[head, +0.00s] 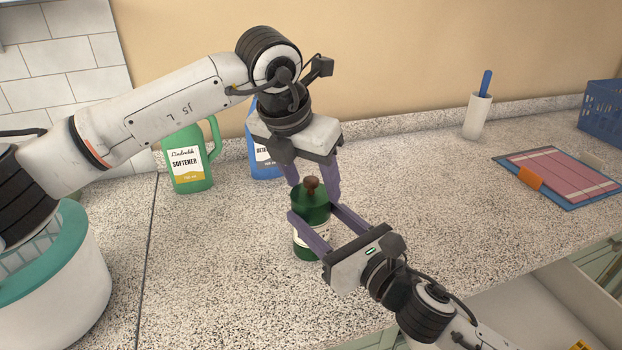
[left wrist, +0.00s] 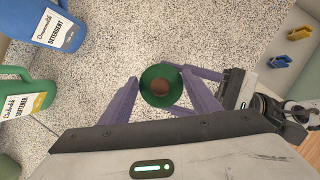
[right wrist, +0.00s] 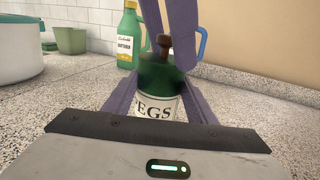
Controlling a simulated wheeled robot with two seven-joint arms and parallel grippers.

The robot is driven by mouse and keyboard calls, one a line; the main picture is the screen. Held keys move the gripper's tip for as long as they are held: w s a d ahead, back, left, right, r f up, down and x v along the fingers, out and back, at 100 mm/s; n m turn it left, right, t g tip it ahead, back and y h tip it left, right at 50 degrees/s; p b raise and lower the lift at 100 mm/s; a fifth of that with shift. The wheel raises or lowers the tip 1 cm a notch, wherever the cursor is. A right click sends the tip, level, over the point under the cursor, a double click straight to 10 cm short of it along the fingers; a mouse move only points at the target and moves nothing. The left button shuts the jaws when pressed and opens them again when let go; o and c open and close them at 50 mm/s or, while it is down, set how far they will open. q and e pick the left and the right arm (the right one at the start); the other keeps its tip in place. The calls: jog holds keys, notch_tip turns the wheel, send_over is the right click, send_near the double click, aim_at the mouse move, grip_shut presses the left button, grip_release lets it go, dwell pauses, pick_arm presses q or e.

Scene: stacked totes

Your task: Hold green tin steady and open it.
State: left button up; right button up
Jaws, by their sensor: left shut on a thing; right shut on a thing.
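The green tin (head: 312,201) stands upright on the speckled counter, with a brown knob (head: 311,184) on top. A pale label on it, partly hidden, reads "EGS" in the right wrist view (right wrist: 158,106). My left gripper (head: 313,192) comes from above, shut on the tin's lid, one finger either side of the green top in the left wrist view (left wrist: 161,80). My right gripper (head: 312,216) reaches in low from the front right, shut on the tin's body. I see no clear gap between lid and body; fingers hide part of the seam.
A green softener jug (head: 188,160) and a blue detergent jug (head: 262,150) stand behind. A white tub with a teal rim (head: 68,232) is at left. A white cup (head: 477,116), pink-and-blue board (head: 556,176) and blue basket (head: 603,112) are at right. An open drawer lies below right.

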aim_at(311, 179)
pick_arm(q)
jog(key=shift+r, duration=0.15)
dwell(0.7)
jog(key=shift+r, duration=1)
jog(key=shift+r, duration=2)
pick_arm(e)
jog(key=o, duration=1.6)
